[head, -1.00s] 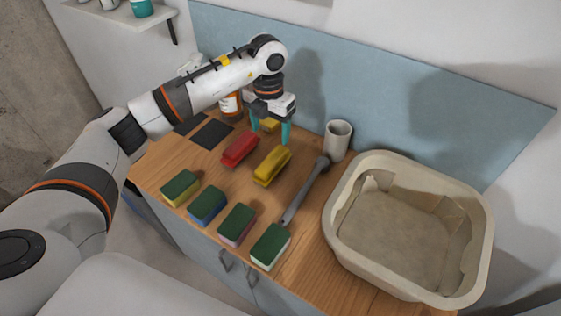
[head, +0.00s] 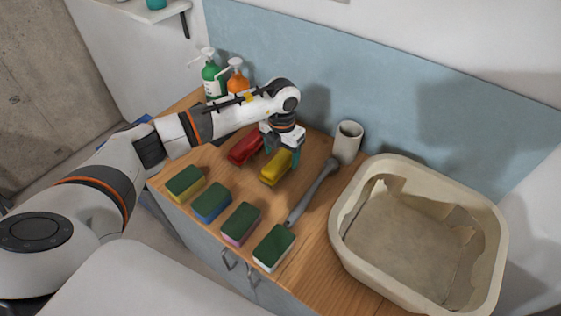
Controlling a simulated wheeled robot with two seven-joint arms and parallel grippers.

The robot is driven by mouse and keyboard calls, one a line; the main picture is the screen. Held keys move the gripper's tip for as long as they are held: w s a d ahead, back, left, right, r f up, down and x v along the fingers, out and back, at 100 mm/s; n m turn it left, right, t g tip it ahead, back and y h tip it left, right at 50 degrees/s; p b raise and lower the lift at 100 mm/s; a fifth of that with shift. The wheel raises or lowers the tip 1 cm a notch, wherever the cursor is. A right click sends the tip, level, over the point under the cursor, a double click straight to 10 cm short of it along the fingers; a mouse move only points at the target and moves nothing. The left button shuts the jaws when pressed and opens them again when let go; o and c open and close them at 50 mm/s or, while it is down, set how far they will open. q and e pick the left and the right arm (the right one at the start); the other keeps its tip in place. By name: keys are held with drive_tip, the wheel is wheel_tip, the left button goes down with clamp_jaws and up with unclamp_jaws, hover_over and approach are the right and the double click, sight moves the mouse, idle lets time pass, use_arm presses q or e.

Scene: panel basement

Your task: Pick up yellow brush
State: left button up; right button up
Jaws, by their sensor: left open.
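The yellow brush (head: 276,169) lies on the wooden counter, right of the red brush (head: 245,148). My left gripper (head: 282,157), with teal fingers, points down at the far end of the yellow brush. Its fingers are apart, one on each side of that end. Contact cannot be told, and the gripper hides the brush's far end. My right gripper is not in view.
A grey dish brush (head: 312,192) lies to the right, with a cup (head: 348,142) behind it. A beige basin (head: 350,250) stands at the right. Several sponges (head: 240,224) line the front edge. Green (head: 211,78) and orange (head: 238,80) bottles stand at the back left.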

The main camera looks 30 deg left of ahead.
sight(280, 158)
use_arm(q)
drive_tip(key=f, duration=0.1)
drive_tip(key=f+p, duration=0.1)
drive_tip(key=f, duration=0.1)
drive_tip(key=shift+s+f, duration=0.25)
drive_tip(key=shift+s, duration=0.1)
drive_tip(key=shift+w+f, duration=0.1)
drive_tip(key=shift+f, duration=0.25)
drive_tip(key=shift+c, duration=0.5)
drive_tip(key=c, duration=1)
wheel_tip(280, 158, up, 9)
drive_tip(key=b, duration=0.2)
drive_tip(key=shift+b, duration=0.3)
drive_tip(key=shift+c, duration=0.2)
drive_tip(key=shift+r, duration=0.6)
